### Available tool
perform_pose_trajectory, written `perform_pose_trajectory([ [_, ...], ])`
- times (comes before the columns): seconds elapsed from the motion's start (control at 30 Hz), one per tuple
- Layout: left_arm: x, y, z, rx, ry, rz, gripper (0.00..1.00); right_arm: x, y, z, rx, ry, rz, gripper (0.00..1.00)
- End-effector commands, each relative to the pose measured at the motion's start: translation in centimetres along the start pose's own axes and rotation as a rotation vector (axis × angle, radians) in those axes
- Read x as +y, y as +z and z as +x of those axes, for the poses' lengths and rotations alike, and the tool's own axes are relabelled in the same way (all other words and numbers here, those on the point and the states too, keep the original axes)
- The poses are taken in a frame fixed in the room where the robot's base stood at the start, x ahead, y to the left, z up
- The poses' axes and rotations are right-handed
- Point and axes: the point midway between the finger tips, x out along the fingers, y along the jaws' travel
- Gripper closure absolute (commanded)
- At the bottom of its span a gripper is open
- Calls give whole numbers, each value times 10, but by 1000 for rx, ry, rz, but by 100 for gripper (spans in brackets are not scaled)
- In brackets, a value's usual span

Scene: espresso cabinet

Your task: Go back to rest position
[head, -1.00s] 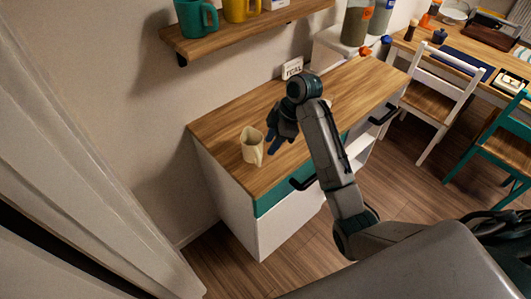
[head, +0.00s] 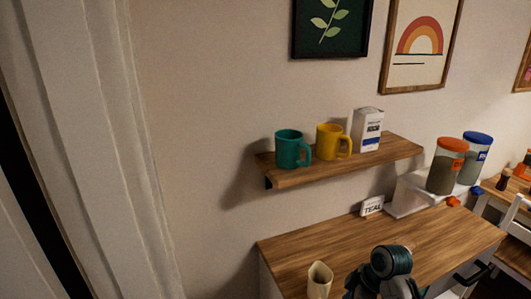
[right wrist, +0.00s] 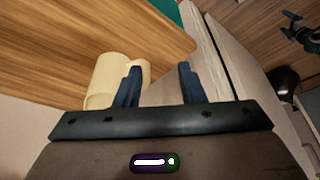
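A cream mug (head: 319,281) stands upright at the left end of the wooden cabinet top (head: 345,245), cut by the head view's lower edge. My right arm's wrist shows beside it; its fingertips are not clear there. In the right wrist view my right gripper (right wrist: 159,84) is open, its two dark blue fingers well apart. The mug (right wrist: 104,82) shows beyond the left finger, which hides part of it; I cannot tell whether they touch. A small dark claw-like part at that view's top right may be my left gripper (right wrist: 303,32); its state is unclear.
A wall shelf (head: 290,178) holds a teal mug (head: 288,149), a yellow mug (head: 328,141) and a white bag (head: 367,130). A small TEAL sign (head: 372,206) and two canisters (head: 446,166) stand toward the right.

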Motion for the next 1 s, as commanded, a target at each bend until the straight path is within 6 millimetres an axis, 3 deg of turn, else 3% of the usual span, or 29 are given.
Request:
perform_pose_trajectory([
  [0.03,0,0,0,0,0,0,15,-19,15,13,-18,16,68,64],
  [0.2,0,0,0,0,0,0,15,-75,57,36,-66,109,317,64],
  [0.5,0,0,0,-1,0,0,15,-164,116,33,-94,282,688,64],
  [1.0,0,1,0,-1,0,0,15,-231,153,0,-75,437,964,64],
])
